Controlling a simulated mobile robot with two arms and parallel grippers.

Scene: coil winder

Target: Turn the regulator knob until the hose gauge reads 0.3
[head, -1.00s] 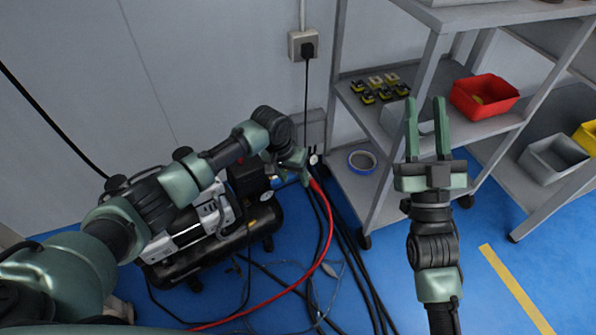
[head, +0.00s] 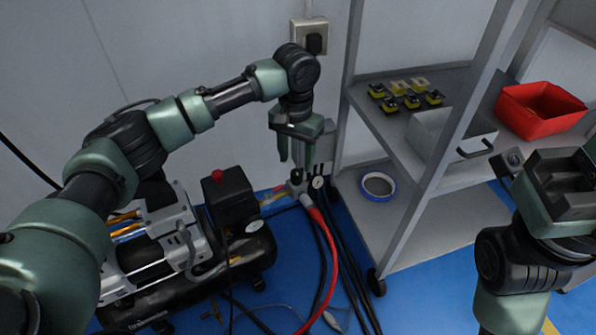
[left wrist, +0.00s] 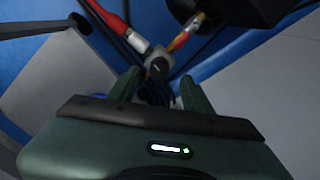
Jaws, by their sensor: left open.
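The regulator's dark knob (head: 296,176) stands beside the compressor in the head view. It also shows between my left fingers in the left wrist view (left wrist: 157,68). The small round white-faced hose gauge (head: 318,182) is just right of the knob; its reading is too small to make out. My left gripper (head: 296,157) points down, open, with its fingertips just above the knob; I cannot tell whether they touch it. It also shows in the left wrist view (left wrist: 160,90). My right gripper (head: 562,185) is at the right edge, its fingers not clearly visible.
The black compressor (head: 200,278) stands at left. A red hose (head: 331,240) and black cables (head: 352,275) run along the blue floor. A grey shelf unit (head: 412,212) is close on the right, with a blue tape roll (head: 378,187) and a red bin (head: 540,110).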

